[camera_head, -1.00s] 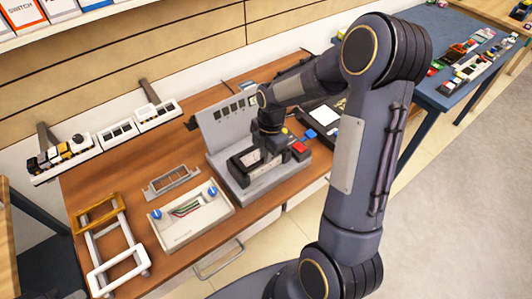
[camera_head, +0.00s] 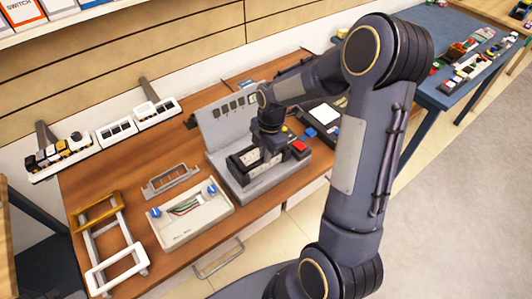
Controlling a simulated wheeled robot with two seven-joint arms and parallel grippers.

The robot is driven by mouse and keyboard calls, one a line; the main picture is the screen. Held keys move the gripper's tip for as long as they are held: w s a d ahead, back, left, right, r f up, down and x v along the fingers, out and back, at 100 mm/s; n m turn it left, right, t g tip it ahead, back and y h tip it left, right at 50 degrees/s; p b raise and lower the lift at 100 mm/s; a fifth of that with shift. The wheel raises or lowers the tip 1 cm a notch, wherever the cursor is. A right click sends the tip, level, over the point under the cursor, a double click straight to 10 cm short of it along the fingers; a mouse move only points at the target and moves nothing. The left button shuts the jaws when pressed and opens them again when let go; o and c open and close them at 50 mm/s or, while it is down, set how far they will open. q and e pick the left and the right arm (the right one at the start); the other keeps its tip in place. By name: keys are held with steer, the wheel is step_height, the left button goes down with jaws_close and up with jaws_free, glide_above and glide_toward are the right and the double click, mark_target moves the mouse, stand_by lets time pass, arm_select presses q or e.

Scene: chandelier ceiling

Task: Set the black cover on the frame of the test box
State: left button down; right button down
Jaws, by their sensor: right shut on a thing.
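The test box (camera_head: 282,179) is the grey unit with an upright slotted back panel, in the middle of the wooden table. Its frame shows as a dark rectangle with pale parts inside, on the box's base. My right gripper (camera_head: 266,151) reaches down over this frame, pointing downward, and is shut on the black cover (camera_head: 249,158). The cover is at the frame, low over the box's base. My wrist hides part of it, so I cannot tell whether it rests fully on the frame. My left gripper is out of view.
A red button block (camera_head: 299,146) sits at the box's right side. A white box with blue knobs (camera_head: 190,214), a grey rack (camera_head: 171,180) and a white-and-wood stand (camera_head: 116,262) lie to the left. Toy train cars (camera_head: 62,152) stand along the back.

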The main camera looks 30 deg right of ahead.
steer(key=shift+s+a+f, duration=0.1)
steer(key=shift+s+f, duration=0.15)
steer(key=shift+f, duration=0.15)
steer(key=c, duration=1.6)
jaws_free()
steer(key=shift+c, duration=0.2)
steer(key=shift+o, duration=1)
steer(key=shift+s, duration=0.1)
steer(key=shift+r, duration=0.1)
steer(key=shift+w+r+p, duration=0.55)
steer(key=shift+r+p, duration=0.2)
steer(key=shift+r, duration=0.15)
steer(key=shift+s+r+p, duration=0.2)
steer(key=shift+r+p, duration=0.5)
steer(key=shift+r, duration=0.35)
steer(key=shift+r+p, duration=0.8)
steer(key=shift+r, duration=0.4)
